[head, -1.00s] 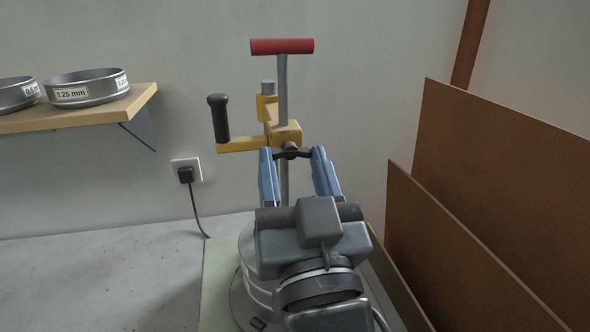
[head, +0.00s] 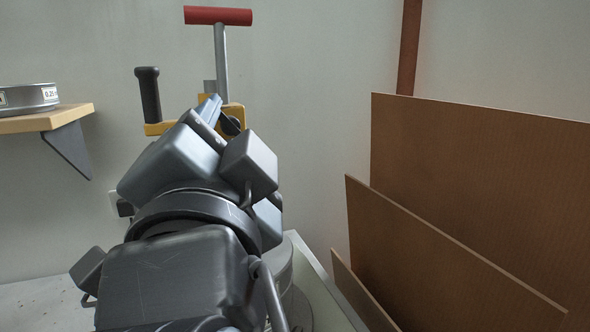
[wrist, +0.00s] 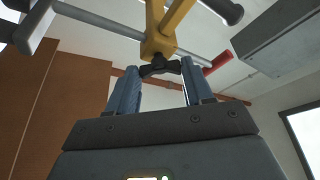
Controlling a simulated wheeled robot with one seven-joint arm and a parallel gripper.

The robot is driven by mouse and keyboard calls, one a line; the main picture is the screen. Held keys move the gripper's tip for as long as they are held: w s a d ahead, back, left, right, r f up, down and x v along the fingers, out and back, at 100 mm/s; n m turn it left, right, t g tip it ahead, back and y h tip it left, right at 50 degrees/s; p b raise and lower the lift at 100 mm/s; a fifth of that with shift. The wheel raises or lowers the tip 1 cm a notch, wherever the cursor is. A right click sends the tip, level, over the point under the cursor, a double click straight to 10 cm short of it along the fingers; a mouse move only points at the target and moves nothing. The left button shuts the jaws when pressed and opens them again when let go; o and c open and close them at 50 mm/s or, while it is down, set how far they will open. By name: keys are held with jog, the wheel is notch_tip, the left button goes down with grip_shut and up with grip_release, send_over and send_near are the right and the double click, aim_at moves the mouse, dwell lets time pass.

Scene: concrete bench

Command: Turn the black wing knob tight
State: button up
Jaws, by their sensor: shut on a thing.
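The black wing knob (head: 231,125) sits on the yellow clamp block (head: 236,111) on the steel post (head: 221,62). My gripper (head: 220,118) is shut on it, and my wrist covers much of the view from below. In the wrist view the knob (wrist: 160,68) is between the two blue fingers of my gripper (wrist: 159,74), its wings spanning toward them. The far finger is mostly hidden in the head view. I cannot tell how tightly the knob sits against the block.
A red T-handle (head: 218,16) tops the post, and a black grip (head: 149,94) rises from the yellow arm at left. A shelf (head: 45,120) with a sieve (head: 30,97) is at far left. Brown boards (head: 480,190) lean at right. The wall socket is partly hidden.

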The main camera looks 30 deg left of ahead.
jog(key=m+h+b, duration=0.1)
jog(key=m, duration=0.3)
jog(key=shift+s+a+r, duration=0.1)
jog(key=shift+r+m+g+h+b, duration=0.1)
jog(key=shift+m+g+h+b, duration=0.3)
jog(key=shift+m, duration=0.65)
jog(key=shift+r+m+g+h+b, duration=0.15)
jog(key=shift+m+g+h, duration=0.3)
jog(key=shift+m, duration=0.6)
jog(key=o, duration=1)
jog(key=shift+o, duration=0.2)
jog(key=shift+f, duration=0.1)
